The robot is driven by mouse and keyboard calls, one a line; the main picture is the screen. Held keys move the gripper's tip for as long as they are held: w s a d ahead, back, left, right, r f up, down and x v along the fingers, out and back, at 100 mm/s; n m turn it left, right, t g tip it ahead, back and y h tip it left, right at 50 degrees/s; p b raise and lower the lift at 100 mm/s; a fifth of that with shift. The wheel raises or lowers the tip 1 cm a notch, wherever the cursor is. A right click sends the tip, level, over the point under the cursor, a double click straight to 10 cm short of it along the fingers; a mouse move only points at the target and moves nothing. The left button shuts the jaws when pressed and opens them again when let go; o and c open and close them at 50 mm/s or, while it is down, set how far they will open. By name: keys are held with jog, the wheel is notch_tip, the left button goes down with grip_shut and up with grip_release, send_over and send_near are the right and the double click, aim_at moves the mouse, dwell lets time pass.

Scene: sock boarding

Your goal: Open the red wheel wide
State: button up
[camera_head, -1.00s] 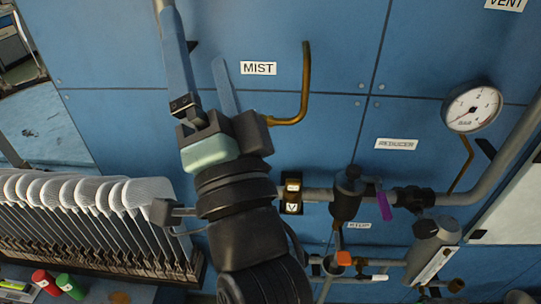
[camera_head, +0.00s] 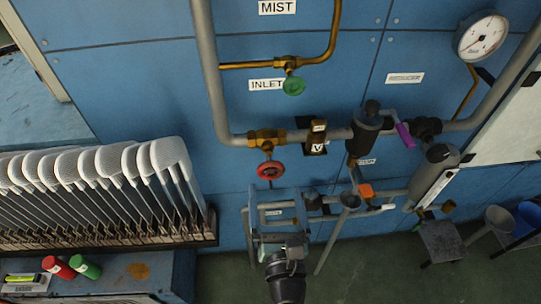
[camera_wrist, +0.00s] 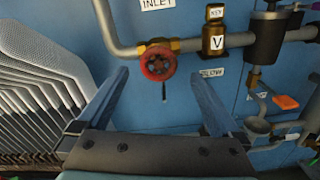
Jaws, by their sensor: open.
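The red wheel (camera_head: 270,170) is a small round handwheel on a brass valve (camera_head: 266,139) at the bottom bend of the grey pipe, on the blue wall. In the wrist view the red wheel (camera_wrist: 158,63) is ahead, a little above the gap between my fingers. My gripper (camera_head: 277,196) is just below the wheel in the head view. In the wrist view my gripper (camera_wrist: 162,85) has its two blue fingers spread wide, with nothing between them. I see no contact with the wheel.
A green wheel (camera_head: 293,86) sits on the thinner brass line above, by the INLET label. White sock boards (camera_head: 165,152) stand left.

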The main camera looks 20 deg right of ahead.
aim_at(268, 161)
jog(key=x, duration=0.9)
jog(key=shift+w, duration=0.45)
jog(key=c, duration=1.3)
jog(key=shift+n, duration=0.4)
jog(key=n, duration=0.2)
jog(key=shift+a+n, duration=0.1)
jog(key=shift+n, duration=0.3)
jog(key=n, duration=0.3)
jog(key=shift+n, duration=0.4)
jog(key=n, duration=0.6)
jog(key=shift+a+f+n, duration=0.15)
jog(key=shift+n, duration=0.15)
